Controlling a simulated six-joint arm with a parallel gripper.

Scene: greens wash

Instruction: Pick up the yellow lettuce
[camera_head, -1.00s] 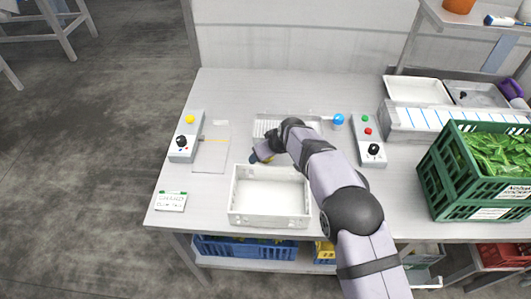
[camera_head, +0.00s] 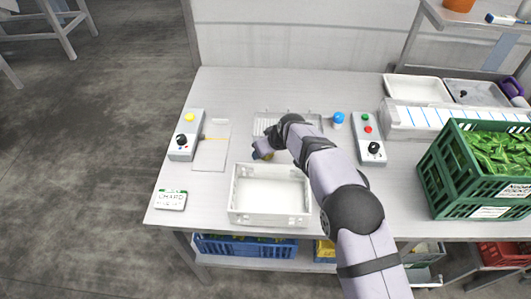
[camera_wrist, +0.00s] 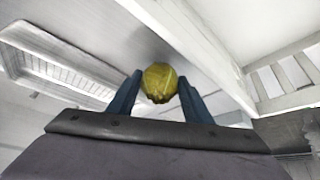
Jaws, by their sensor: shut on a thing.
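The yellow lettuce (camera_wrist: 159,83) is a small, rounded yellow-green clump in the wrist view. My gripper (camera_wrist: 157,95) is shut on it, with a blue finger on each side. The arm and fingers hide most of the lettuce there. I cannot tell whether it touches the table.
An empty white bin (camera_head: 234,208) stands in front of my gripper. A white slotted tray (camera_head: 262,122) lies behind it. Control boxes stand left (camera_head: 187,133) and right (camera_head: 369,138). A green crate (camera_head: 450,195) of leafy greens stands at the right.

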